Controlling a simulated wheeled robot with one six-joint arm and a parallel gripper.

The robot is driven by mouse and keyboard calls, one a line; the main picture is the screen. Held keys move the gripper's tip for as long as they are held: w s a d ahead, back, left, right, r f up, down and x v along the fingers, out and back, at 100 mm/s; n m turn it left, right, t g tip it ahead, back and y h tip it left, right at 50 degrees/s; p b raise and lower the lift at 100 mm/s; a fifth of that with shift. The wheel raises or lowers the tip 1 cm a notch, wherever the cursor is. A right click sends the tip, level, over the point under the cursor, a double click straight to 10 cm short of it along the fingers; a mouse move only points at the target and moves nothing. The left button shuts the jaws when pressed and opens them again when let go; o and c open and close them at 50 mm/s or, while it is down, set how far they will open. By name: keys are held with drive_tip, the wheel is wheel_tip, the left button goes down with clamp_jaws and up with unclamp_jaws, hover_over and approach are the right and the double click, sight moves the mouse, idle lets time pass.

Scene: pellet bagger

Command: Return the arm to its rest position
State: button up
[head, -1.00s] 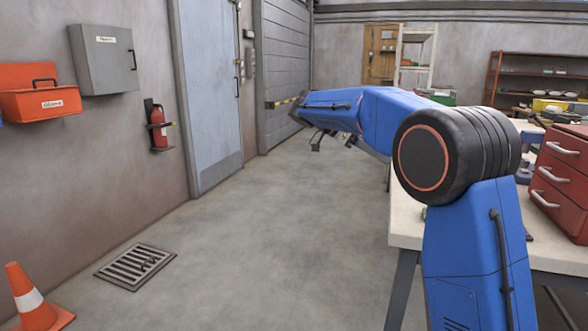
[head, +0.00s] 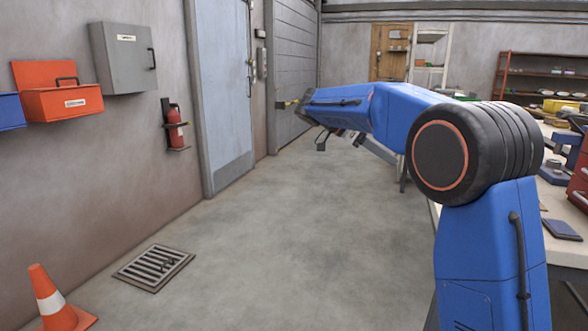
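My blue arm reaches up from the lower right to a black elbow with an orange ring, then stretches left and away from me. My gripper (head: 322,140) hangs under the far end of the arm, in the air over the open floor. It is small and dark in the head view and partly covered by the arm. I see nothing held in it, but I cannot tell how far its fingers are apart.
A workbench (head: 566,258) with red drawers (head: 579,188) stands close on the right. On the left are a traffic cone (head: 52,300), a floor grate (head: 153,267), an orange wall box (head: 62,103) and a fire extinguisher (head: 175,127). The middle floor is clear.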

drive_tip(key=s+d+f+n+t+y, duration=0.1)
drive_tip(key=s+d+f+n+y, duration=0.15)
drive_tip(key=s, duration=0.45)
drive_tip(key=s+d+f+n+y, duration=0.1)
drive_tip(key=s+d+n, duration=0.1)
drive_tip(key=s+n, duration=0.35)
drive_tip(key=s+d+f+n+t+y, duration=0.1)
drive_tip(key=s+d+f+y, duration=0.1)
drive_tip(key=s, duration=0.6)
drive_tip(key=s+a+f+n+t+y, duration=0.1)
drive_tip(key=s+a+f+n+y, duration=0.1)
drive_tip(key=s+f, duration=0.6)
drive_tip(key=s+a+f+n+t+y, duration=0.2)
drive_tip(key=s+f+n+y, duration=0.2)
drive_tip(key=s, duration=1)
wheel_tip(320, 180, down, 5)
drive_tip(key=n, duration=0.3)
drive_tip(key=shift+s+r+t, duration=0.15)
drive_tip(key=shift+s+t, duration=0.15)
drive_tip(key=shift+s, duration=0.1)
